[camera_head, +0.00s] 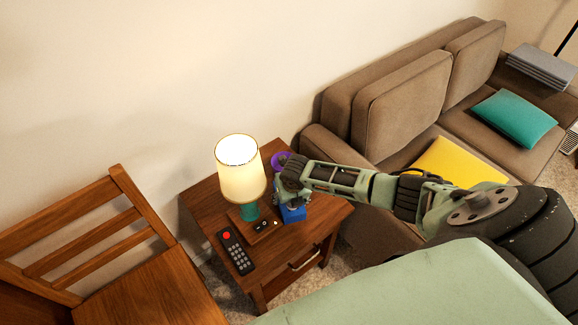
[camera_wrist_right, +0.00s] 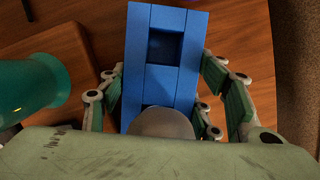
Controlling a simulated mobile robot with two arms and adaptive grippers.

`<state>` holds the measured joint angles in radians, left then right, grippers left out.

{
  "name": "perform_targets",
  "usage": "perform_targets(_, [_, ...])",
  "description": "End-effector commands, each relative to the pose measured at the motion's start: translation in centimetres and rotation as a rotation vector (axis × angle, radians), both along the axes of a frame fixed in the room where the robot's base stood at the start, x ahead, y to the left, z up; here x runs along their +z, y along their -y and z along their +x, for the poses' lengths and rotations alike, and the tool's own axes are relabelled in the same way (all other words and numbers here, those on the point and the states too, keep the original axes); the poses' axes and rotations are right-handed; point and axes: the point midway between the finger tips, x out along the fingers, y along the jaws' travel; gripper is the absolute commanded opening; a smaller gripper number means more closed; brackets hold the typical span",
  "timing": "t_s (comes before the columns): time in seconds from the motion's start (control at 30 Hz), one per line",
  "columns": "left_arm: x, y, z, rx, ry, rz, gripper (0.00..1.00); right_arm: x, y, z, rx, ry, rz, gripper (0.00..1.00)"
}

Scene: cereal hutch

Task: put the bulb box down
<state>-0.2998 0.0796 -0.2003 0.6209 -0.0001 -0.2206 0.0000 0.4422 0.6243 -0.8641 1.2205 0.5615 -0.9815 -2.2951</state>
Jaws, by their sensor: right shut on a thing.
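The blue bulb box (camera_head: 293,214) is at the side table's (camera_head: 320,215) right part, just right of the lamp. My right gripper (camera_head: 291,200) reaches in from the right and is shut on it. In the right wrist view the blue box (camera_wrist_right: 148,85) stands between the two fingers, with a square opening in its face and a rounded pale bulb shape (camera_wrist_right: 160,122) at its near end. I cannot tell whether the box touches the tabletop. My left gripper is not in view.
A remote (camera_head: 236,251), a small wooden tray with dark items (camera_head: 262,225) and a purple round thing (camera_head: 279,159) are on the table. A sofa (camera_head: 390,110) and wooden chair (camera_head: 120,245) flank it.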

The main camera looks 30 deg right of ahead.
Motion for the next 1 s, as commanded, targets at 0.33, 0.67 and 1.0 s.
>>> perform_targets(0.33, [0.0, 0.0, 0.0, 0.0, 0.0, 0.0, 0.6, 0.2, 0.0, 0.0, 0.0, 0.001, 0.0, 0.25])
perform_targets(0.67, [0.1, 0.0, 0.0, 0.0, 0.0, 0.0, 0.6, 2.7, 0.0, 0.1, 0.002, 0.002, 0.001, 0.25])
perform_targets(1.0, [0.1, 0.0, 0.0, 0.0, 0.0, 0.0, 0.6, 5.5, 1.9, -1.6, 0.0, 0.0, -0.002, 0.25])
